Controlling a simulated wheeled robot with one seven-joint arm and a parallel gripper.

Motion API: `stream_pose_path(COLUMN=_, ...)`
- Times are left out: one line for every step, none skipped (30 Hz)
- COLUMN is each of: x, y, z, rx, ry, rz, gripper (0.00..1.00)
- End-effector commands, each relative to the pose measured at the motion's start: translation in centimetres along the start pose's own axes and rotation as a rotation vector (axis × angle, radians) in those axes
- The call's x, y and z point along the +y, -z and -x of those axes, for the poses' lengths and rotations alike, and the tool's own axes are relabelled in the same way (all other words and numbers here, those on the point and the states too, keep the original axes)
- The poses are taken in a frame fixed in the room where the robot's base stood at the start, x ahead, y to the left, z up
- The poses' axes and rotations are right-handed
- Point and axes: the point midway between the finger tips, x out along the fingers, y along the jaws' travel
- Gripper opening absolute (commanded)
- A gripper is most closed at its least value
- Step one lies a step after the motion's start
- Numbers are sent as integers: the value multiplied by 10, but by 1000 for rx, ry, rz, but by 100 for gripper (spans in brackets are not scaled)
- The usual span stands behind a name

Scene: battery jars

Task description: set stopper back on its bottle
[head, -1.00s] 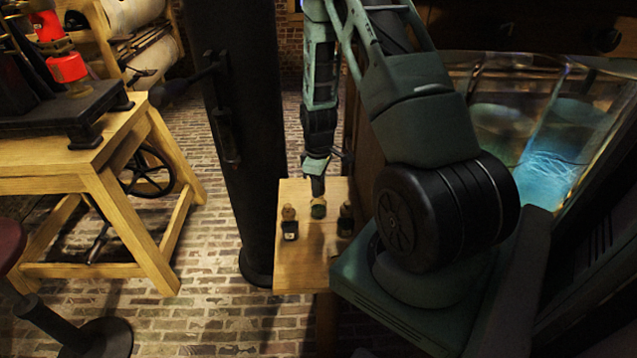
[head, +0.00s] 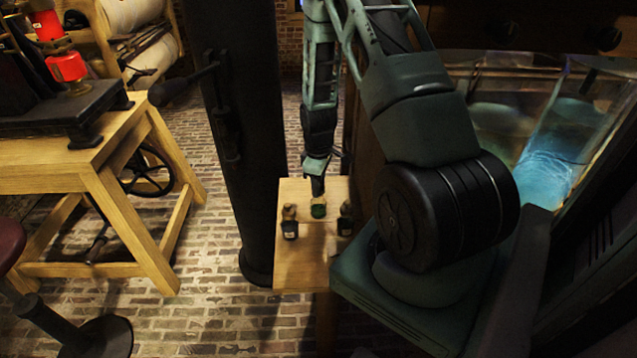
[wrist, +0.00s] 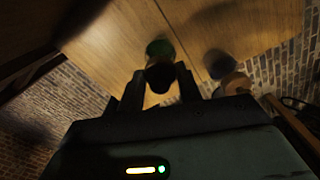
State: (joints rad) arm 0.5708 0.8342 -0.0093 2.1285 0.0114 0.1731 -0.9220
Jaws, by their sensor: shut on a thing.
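A small green bottle (head: 318,211) stands on the wooden stand, between two dark bottles. My gripper (head: 317,191) points down just above the green bottle. In the wrist view, its fingers (wrist: 160,88) are shut on a dark stopper (wrist: 160,77), which lines up over the green bottle (wrist: 160,48). I cannot tell whether the stopper touches the bottle's neck. The left dark bottle (head: 289,228) has a brownish top and a pale label. The right dark bottle (head: 345,222) also shows in the wrist view, with a tan top.
The small wooden stand (head: 300,270) has clear room in front of the bottles. A thick dark column (head: 245,130) rises close on its left. A yellow wooden workbench (head: 120,190) is farther left. A glass tank with blue glow (head: 560,150) is at the right.

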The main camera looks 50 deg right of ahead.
Motion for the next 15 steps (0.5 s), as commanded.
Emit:
stream_pose_path(x=0, y=0, z=-2, rx=0, ry=0, rz=0, gripper=14)
stream_pose_path(x=0, y=0, z=-2, rx=0, ry=0, rz=0, gripper=14)
stream_pose_path(x=0, y=0, z=-3, rx=0, ry=0, rz=0, gripper=14)
stream_pose_path(x=0, y=0, z=-4, rx=0, ry=0, rz=0, gripper=14)
stream_pose_path(x=0, y=0, z=-4, rx=0, ry=0, rz=0, gripper=14)
stream_pose_path(x=0, y=0, z=-5, rx=0, ry=0, rz=0, gripper=14)
stream_pose_path(x=0, y=0, z=-6, rx=0, ry=0, rz=0, gripper=14)
stream_pose_path(x=0, y=0, z=-6, rx=0, ry=0, rz=0, gripper=14)
stream_pose_path(x=0, y=0, z=-7, rx=0, ry=0, rz=0, gripper=14)
stream_pose_path(x=0, y=0, z=-8, rx=0, ry=0, rz=0, gripper=14)
stream_pose_path(x=0, y=0, z=-8, rx=0, ry=0, rz=0, gripper=14)
stream_pose_path(x=0, y=0, z=-9, rx=0, ry=0, rz=0, gripper=14)
stream_pose_path(x=0, y=0, z=-10, rx=0, ry=0, rz=0, gripper=14)
stream_pose_path(x=0, y=0, z=-10, rx=0, ry=0, rz=0, gripper=14)
stream_pose_path(x=0, y=0, z=-9, rx=0, ry=0, rz=0, gripper=44)
